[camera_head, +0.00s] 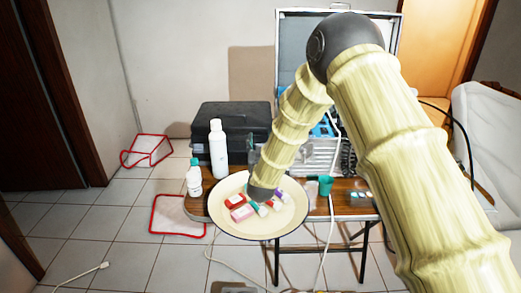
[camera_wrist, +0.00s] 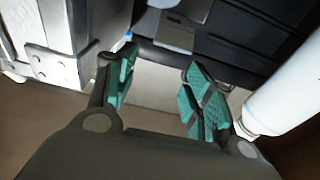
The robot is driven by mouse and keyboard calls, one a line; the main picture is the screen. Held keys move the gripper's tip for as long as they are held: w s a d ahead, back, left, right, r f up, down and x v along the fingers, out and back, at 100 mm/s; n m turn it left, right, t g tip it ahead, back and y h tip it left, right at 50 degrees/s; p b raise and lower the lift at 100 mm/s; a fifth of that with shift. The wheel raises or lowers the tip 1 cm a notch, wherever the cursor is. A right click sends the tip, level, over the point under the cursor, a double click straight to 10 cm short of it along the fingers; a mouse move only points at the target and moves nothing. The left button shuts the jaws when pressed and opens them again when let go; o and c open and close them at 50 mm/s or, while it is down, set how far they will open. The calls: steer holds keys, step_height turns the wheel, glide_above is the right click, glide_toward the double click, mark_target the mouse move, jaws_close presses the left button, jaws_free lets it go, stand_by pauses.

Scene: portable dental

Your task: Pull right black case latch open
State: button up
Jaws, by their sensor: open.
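The black case (camera_head: 228,122) stands shut on the wooden table at the back left in the head view. In the wrist view its dark ribbed side (camera_wrist: 235,42) fills the upper middle and right. A pale grey piece (camera_wrist: 174,36) shows on it at the top; I cannot tell whether it is the right latch. My gripper (camera_wrist: 160,78) is open, with its teal-padded fingers apart and nothing visible held between them. The fingers point toward the case's side; I cannot tell whether they touch it. In the head view my arm hides much of the area right of the case.
A white bottle (camera_head: 217,150) stands before the case and shows close beside the right finger (camera_wrist: 290,85). A metal case (camera_wrist: 50,40) is close on the left. A smaller bottle (camera_head: 194,178), a plate with small boxes (camera_head: 228,225) and a green cup (camera_head: 325,186) are near.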

step_height(320, 180, up, 7)
steer(key=shift+f, duration=0.2)
stand_by(0.4)
